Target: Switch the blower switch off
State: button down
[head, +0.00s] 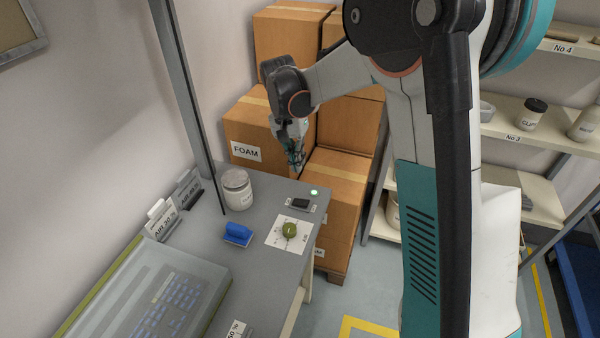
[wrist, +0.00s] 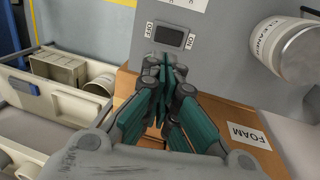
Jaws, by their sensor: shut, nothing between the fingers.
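The blower switch (head: 300,203) is a black rocker on a light grey plate near the far right corner of the grey table. In the wrist view the dark rocker (wrist: 169,37) lies between an OFF label on the left and an ON label on the right. I cannot tell which side is pressed. My gripper (head: 297,173) points down by the table's far edge, apart from the switch in the head view. In the wrist view my gripper (wrist: 163,66) is shut and empty, its tips just below the rocker.
A clear-covered keyboard case (head: 150,295) lies in front. Cardboard boxes (head: 335,185) stand behind; shelves (head: 530,125) are at right.

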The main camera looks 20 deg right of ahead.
aim_at(305, 199)
jog(key=f+b, duration=0.1)
jog(key=f, duration=0.3)
jog(key=d+f+b, duration=0.1)
jog(key=f, duration=0.3)
jog(key=s+f+b, duration=0.1)
jog(key=f+b, duration=0.1)
jog(key=f, duration=0.2)
jog(key=shift+s+d+f, duration=0.1)
jog(key=shift+d+f, duration=0.15)
jog(key=shift+d, duration=0.15)
jog(key=shift+s+d+f+y, duration=0.2)
jog(key=shift+f+y, duration=0.1)
jog(key=shift+f, duration=0.05)
jog(key=shift+t, duration=0.4)
jog(key=shift+w+a, duration=0.15)
jog(key=shift+a, duration=0.05)
jog(key=shift+w+a+r, duration=0.2)
jog(key=shift+w+a, duration=0.15)
jog(key=shift+a, duration=0.15)
